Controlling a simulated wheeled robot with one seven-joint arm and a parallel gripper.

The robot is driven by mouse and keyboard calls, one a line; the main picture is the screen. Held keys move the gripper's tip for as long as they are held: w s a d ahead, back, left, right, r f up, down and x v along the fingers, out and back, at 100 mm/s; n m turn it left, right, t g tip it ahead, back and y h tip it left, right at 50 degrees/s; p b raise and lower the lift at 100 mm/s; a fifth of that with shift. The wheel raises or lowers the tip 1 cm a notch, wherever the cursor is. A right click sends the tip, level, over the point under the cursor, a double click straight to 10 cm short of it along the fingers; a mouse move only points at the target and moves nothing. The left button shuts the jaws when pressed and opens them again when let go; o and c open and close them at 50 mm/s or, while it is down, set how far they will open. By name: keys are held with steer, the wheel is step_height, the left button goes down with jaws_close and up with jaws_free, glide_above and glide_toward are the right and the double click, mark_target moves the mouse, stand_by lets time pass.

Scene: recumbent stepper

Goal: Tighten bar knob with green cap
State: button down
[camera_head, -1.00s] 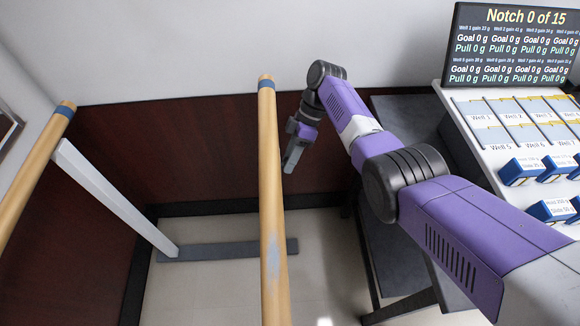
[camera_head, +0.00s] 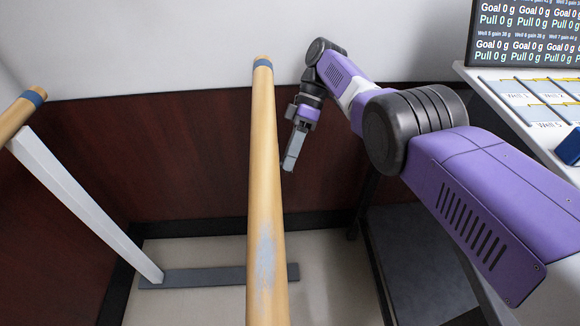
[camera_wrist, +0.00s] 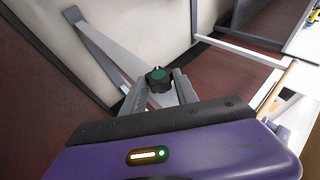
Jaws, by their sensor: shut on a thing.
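The bar knob, black with a lobed rim and a green cap (camera_wrist: 158,76), shows in the wrist view between the tips of my gripper (camera_wrist: 158,88). The gripper is shut on the knob, with one finger on either side of it. In the head view my gripper (camera_head: 293,150) points downward just right of the near wooden bar (camera_head: 265,190). The knob cannot be made out in the head view. A light post runs behind the knob in the wrist view.
A second wooden bar (camera_head: 22,112) on a white post (camera_head: 85,205) stands at left, with a grey floor foot (camera_head: 190,278). A dark red wall panel (camera_head: 170,160) is behind. At right are a dark table and a white panel (camera_head: 520,100) with a screen (camera_head: 530,35) above.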

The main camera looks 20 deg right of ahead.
steer(key=shift+d+f+b, duration=0.15)
steer(key=shift+b, duration=0.4)
steer(key=c, duration=0.9)
jaws_free()
steer(key=shift+c, duration=0.2)
steer(key=shift+r, duration=0.25)
steer(key=shift+r+p, duration=0.45)
steer(key=shift+p, duration=0.15)
step_height(320, 180, up, 19)
steer(key=p, duration=1.8)
steer(key=shift+p, duration=0.4)
steer(key=shift+f, duration=0.15)
